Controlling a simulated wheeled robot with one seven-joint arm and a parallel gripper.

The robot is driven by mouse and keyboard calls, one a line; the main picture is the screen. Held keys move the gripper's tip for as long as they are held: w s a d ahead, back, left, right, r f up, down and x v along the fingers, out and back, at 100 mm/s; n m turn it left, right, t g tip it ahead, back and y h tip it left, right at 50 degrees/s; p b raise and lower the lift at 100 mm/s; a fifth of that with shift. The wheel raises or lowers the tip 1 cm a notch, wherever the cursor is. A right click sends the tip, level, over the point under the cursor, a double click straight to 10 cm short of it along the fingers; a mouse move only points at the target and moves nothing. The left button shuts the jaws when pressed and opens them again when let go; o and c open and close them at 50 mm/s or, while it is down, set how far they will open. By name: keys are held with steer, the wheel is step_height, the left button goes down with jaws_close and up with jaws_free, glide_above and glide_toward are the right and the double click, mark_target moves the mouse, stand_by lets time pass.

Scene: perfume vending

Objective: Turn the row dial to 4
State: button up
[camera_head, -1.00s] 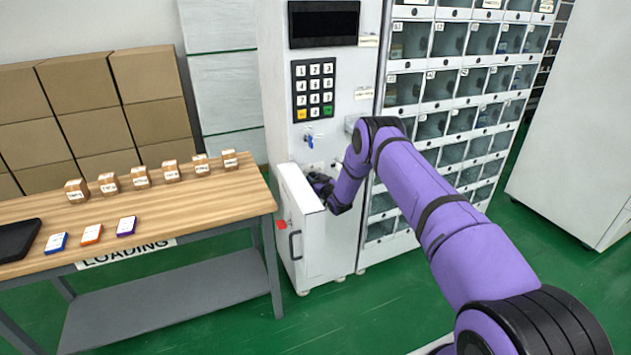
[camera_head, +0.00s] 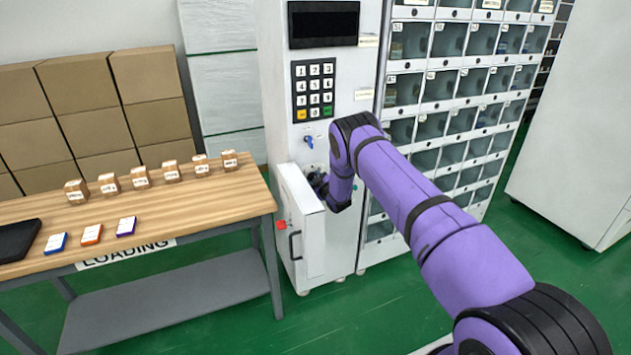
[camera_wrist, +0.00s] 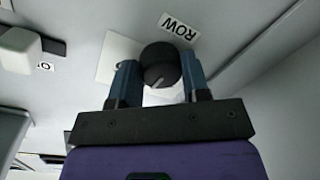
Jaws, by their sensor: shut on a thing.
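In the wrist view, the row dial (camera_wrist: 160,64) is a dark round knob with a pale pointer line, on a white plate below a label reading ROW (camera_wrist: 179,26) that appears upside down. My gripper (camera_wrist: 160,80) is shut on the knob, with one blue-grey finger on each side of it. The plate's numbers are hidden or too small to read.
The open white door (camera_head: 305,235) stands just left of my gripper. The keypad (camera_head: 314,90) and a blue key (camera_head: 308,141) are above it. A wooden table (camera_head: 190,205) with small boxes is at left. A pale knob (camera_wrist: 18,48) is at the wrist view's left.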

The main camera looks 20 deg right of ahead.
steer(key=shift+n, duration=0.5)
steer(key=o, duration=0.9)
steer(key=shift+s, duration=0.1)
steer(key=s, duration=0.7)
steer(key=s+d, duration=0.1)
steer(key=s, duration=0.2)
steer(key=shift+s+r, duration=0.3)
steer(key=shift+r, duration=0.1)
